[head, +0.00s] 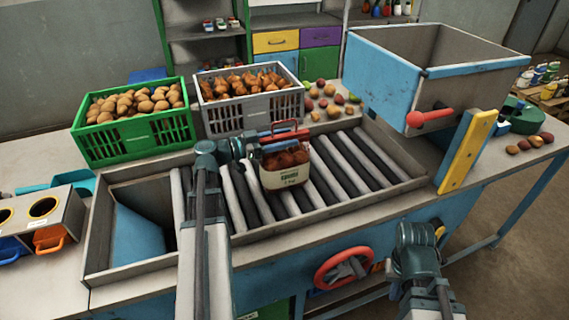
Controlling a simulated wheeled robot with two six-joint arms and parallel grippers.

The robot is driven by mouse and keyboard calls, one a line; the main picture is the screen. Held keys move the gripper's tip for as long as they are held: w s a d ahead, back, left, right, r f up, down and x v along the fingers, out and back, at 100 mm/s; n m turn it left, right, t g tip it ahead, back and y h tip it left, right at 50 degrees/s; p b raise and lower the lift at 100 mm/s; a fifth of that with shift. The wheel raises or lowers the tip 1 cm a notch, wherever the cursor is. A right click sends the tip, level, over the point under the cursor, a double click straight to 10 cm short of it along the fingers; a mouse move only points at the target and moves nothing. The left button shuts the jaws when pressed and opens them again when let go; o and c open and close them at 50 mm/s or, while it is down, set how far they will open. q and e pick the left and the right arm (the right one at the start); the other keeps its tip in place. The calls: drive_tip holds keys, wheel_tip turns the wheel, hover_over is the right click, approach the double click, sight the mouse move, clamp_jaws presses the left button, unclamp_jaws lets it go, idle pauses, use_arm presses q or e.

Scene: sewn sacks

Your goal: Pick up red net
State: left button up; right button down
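A small sack (285,174) with a pale printed lower band and red-brown contents showing above it stands upright on the roller bed. A red loop (284,131) shows at its top; I cannot tell whether this is the red net. My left gripper (256,144) reaches in from the left at the sack's top edge, beside the red loop. Its fingertips are too small and overlapped to show whether they hold anything. My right gripper (416,240) is at the lower right, in front of the bench and away from the sack; its fingers are not clear.
The roller bed (352,160) has low grey side walls. Behind it stand a green crate (138,136) of potatoes and a grey crate (228,116) of orange-brown produce. A blue-and-grey hopper (385,80) with a red handle rises at right. Loose fruit lies behind. A red handwheel (341,268) is in front.

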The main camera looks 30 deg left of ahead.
use_arm(q)
clamp_jaws()
idle(1.2)
